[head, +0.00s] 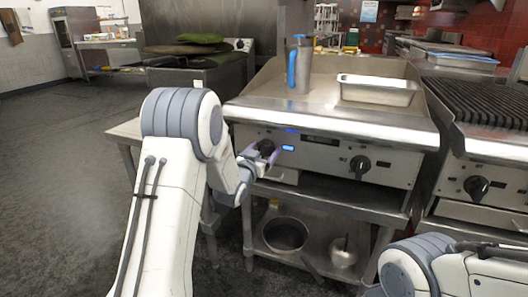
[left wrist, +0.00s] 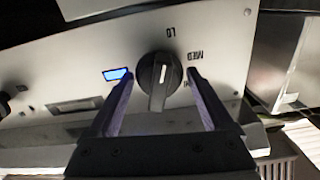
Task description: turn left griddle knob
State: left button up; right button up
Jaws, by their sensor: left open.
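The left griddle knob (head: 266,146) is on the left part of the griddle's front panel (head: 322,159). In the head view my left gripper partly hides it. In the left wrist view the knob (left wrist: 158,78) is round and black with a white pointer line, and LO and MED marks are beside it. My left gripper (head: 263,157) is at the panel. In the left wrist view my left gripper (left wrist: 160,76) is open, with one finger on each side of the knob and a visible gap to each. My right arm shows at the lower right, but its gripper does not.
A second black knob (head: 360,166) is further right on the panel. A blue-lit display (left wrist: 117,74) lies just beside the left finger. A steel pan (head: 377,90) and a blue-handled pitcher (head: 300,66) stand on the griddle. A pot (head: 284,236) sits on the shelf below.

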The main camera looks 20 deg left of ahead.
pick_arm(q)
jog(key=shift+w, duration=0.15)
jog(key=c, duration=1.1)
jog(key=shift+o, duration=0.2)
jog(key=m+b, duration=0.2)
jog(key=m, duration=0.1)
jog(key=m+b, duration=0.2)
jog(key=m, duration=0.1)
jog(key=shift+d+f, duration=0.1)
jog(key=shift+f, duration=0.1)
jog(key=m+b, duration=0.4)
jog(key=m, duration=0.1)
jog(key=shift+m, duration=0.3)
jog(key=shift+d, duration=0.1)
